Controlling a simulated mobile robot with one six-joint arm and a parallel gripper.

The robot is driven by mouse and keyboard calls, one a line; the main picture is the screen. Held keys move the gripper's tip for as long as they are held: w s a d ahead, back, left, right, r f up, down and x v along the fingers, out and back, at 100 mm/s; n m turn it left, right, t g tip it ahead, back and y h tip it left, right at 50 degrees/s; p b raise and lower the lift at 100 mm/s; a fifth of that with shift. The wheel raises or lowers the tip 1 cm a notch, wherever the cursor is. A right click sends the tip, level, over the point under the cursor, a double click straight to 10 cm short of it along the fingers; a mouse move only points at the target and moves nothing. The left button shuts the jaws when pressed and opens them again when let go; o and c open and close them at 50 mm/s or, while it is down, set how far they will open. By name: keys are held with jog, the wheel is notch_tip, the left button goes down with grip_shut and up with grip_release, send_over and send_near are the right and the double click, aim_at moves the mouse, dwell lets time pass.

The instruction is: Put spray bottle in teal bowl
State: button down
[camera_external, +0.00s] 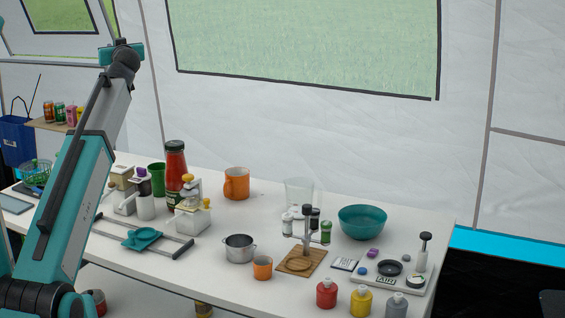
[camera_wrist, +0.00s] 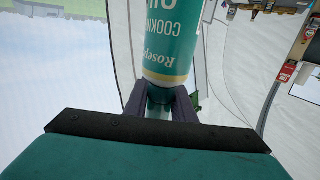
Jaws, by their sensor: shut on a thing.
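My gripper (camera_wrist: 160,103) is shut on the teal and white spray bottle (camera_wrist: 168,45) in the wrist view. Its label reads "cooking", and its narrow end sits between the dark fingers. In the external view my arm is raised at the left, with its wrist high above the table's left part; I cannot make out the fingers or the bottle there. The teal bowl (camera_external: 362,228) stands on the right part of the table, far from my wrist. I see nothing in it, though its bottom is partly hidden.
The white table (camera_external: 215,268) is crowded. Left of the bowl stand a clear glass (camera_external: 299,190), spice jars (camera_external: 326,232) and a wooden stand (camera_external: 302,262). A scale-like device (camera_external: 390,277) and small bottles (camera_external: 327,293) are in front. A ketchup bottle (camera_external: 176,165) and orange mug (camera_external: 237,184) stand farther left.

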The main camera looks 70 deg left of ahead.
jog(key=w+d+f+m+t+b, duration=0.15)
jog(key=w+d+f, duration=0.25)
jog(key=w, duration=0.9)
jog(key=w+d+f+m+t, duration=0.1)
jog(key=w+d+f+t, duration=0.25)
jog(key=w, duration=0.85)
jog(key=w+d+f+m+t+b, duration=0.1)
jog(key=w+d+f, duration=0.35)
jog(key=w, duration=0.85)
jog(key=w+d+f+m+t+h, duration=0.1)
jog(key=w+d+f, duration=0.3)
jog(key=w+d, duration=0.4)
jog(key=w+d+f+m+t+h+b, duration=0.1)
jog(key=w+d+f+m+t, duration=0.1)
jog(key=w+d, duration=0.6)
jog(key=w+d+f+m+t+h+b, duration=0.1)
jog(key=w+d+f, duration=0.4)
jog(key=d, duration=0.9)
jog(key=w+m+t+h, duration=0.1)
jog(key=w+t, duration=0.1)
jog(key=w, duration=0.1)
jog(key=shift+w+f, duration=0.15)
jog(key=shift+f, duration=0.2)
jog(key=shift+a+f, duration=0.1)
jog(key=shift+f, duration=3)
